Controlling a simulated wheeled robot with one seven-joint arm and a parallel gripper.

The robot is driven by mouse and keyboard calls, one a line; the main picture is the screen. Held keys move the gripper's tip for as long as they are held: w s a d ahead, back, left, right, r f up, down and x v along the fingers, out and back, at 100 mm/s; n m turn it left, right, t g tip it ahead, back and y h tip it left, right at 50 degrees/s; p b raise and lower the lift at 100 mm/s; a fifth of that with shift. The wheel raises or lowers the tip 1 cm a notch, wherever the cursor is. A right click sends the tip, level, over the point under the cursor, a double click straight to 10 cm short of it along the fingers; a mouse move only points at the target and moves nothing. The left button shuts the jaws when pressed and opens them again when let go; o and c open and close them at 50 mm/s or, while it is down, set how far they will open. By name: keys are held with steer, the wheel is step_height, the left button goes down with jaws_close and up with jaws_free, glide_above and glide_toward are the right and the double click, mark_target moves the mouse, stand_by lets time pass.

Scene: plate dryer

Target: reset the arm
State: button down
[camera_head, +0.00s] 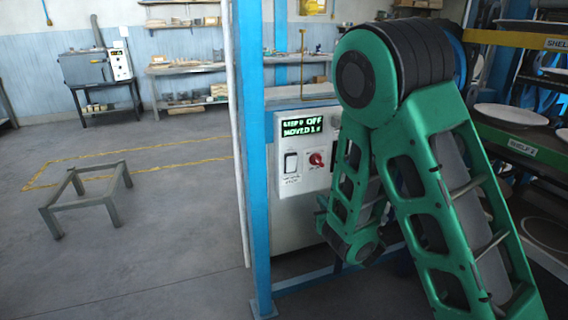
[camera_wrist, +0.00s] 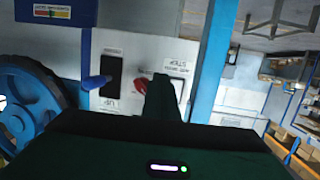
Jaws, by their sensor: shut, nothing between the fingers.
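My green arm is folded in the right half of the head view, in front of the dryer cabinet. My gripper (camera_wrist: 160,88) shows in the wrist view as a dark green finger shape, shut and empty, in front of the control panel (camera_wrist: 132,52). In the head view my gripper cannot be made out clearly. The panel also shows there (camera_head: 303,180), with a lit green display (camera_head: 302,126), a switch (camera_head: 290,162) and a red knob (camera_head: 316,159). In the wrist view the red knob (camera_wrist: 141,83) is partly hidden behind the finger. Contact with the panel cannot be told.
A blue post (camera_head: 251,150) stands just left of the panel. Shelves with round plates (camera_head: 510,114) stand at the right behind my arm. A low metal frame (camera_head: 85,192) stands on the floor at left, with open floor around it. A blue wheel (camera_wrist: 28,100) shows in the wrist view.

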steer(key=s+d+r+m+g+h, duration=0.1)
steer(key=d+m+h, duration=0.15)
steer(key=d, duration=0.45)
steer(key=s+d+r+m+g+h, duration=0.1)
steer(key=d+m+g+h, duration=0.15)
steer(key=d, duration=0.45)
steer(key=s+d+m+g+h, duration=0.2)
steer(key=s+d+g, duration=0.3)
steer(key=s+d, duration=0.65)
steer(key=s+a+r+g+y, duration=0.1)
steer(key=s+r+g+y, duration=0.1)
steer(key=s, duration=1.1)
steer(key=s+a+r+m+g+y, duration=0.1)
steer(key=s+r+g+y, duration=0.2)
steer(key=s, duration=1.1)
steer(key=shift+a+r+g, duration=0.15)
steer(key=shift+a+g, duration=0.05)
steer(key=shift+g, duration=0.65)
steer(key=shift+s, duration=0.1)
